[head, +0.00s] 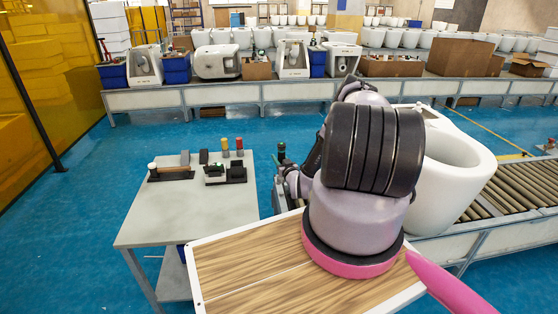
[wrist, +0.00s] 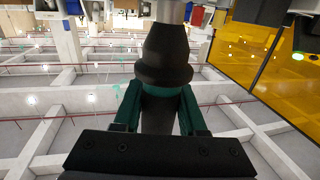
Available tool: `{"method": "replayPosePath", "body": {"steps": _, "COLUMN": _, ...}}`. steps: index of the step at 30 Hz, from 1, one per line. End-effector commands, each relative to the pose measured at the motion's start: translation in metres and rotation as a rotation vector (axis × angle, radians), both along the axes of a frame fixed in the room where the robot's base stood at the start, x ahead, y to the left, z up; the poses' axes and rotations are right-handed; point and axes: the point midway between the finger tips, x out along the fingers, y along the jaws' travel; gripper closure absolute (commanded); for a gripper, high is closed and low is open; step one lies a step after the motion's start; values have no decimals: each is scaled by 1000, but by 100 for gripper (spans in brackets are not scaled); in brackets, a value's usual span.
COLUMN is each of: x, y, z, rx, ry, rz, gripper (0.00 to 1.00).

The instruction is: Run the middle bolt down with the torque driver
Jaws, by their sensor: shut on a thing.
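My gripper (wrist: 160,115) shows in the wrist view with its two teal fingers shut around the torque driver (wrist: 164,50). The driver is a dark, thick body with a flared collar, and its grey shaft runs to the top edge of that view. In the head view only a bit of my gripper (head: 291,178) shows, left of my arm and beside the grey table, with most of it hidden. A white toilet (head: 458,165) stands on the right, partly behind my arm. The middle bolt is not visible in either view, and the driver's tip is out of sight.
A roller conveyor (head: 515,190) runs at right. A long bench (head: 235,95) with toilets and bins crosses the back. Blue floor lies clear between.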

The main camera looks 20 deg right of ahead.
Motion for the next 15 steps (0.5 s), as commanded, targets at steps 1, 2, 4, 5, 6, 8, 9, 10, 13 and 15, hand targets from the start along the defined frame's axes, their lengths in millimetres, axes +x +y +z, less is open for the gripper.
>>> {"method": "replayPosePath", "body": {"steps": 1, "x": 1, "y": 0, "z": 1, "rx": 0, "ry": -2, "rz": 0, "gripper": 100}}
{"method": "replayPosePath", "body": {"steps": 2, "x": 1, "y": 0, "z": 1, "rx": 0, "ry": -2, "rz": 0, "gripper": 100}}
{"method": "replayPosePath", "body": {"steps": 4, "x": 0, "y": 0, "z": 1, "rx": 0, "ry": -2, "rz": 0, "gripper": 100}}
{"method": "replayPosePath", "body": {"steps": 5, "x": 0, "y": 0, "z": 1, "rx": 1, "ry": -2, "rz": 0, "gripper": 100}}
{"method": "replayPosePath", "body": {"steps": 6, "x": 0, "y": 0, "z": 1, "rx": 1, "ry": -3, "rz": -1, "gripper": 100}}
{"method": "replayPosePath", "body": {"steps": 8, "x": 0, "y": 0, "z": -2, "rx": 1, "ry": -3, "rz": 0, "gripper": 100}}
{"method": "replayPosePath", "body": {"steps": 9, "x": 0, "y": 0, "z": -4, "rx": 1, "ry": -2, "rz": 1, "gripper": 100}}
{"method": "replayPosePath", "body": {"steps": 10, "x": 0, "y": 0, "z": -6, "rx": 0, "ry": -2, "rz": 1, "gripper": 100}}
{"method": "replayPosePath", "body": {"steps": 13, "x": 0, "y": 0, "z": -14, "rx": 0, "ry": -2, "rz": 0, "gripper": 100}}
{"method": "replayPosePath", "body": {"steps": 15, "x": 0, "y": 0, "z": -21, "rx": 0, "ry": -2, "rz": 0, "gripper": 100}}
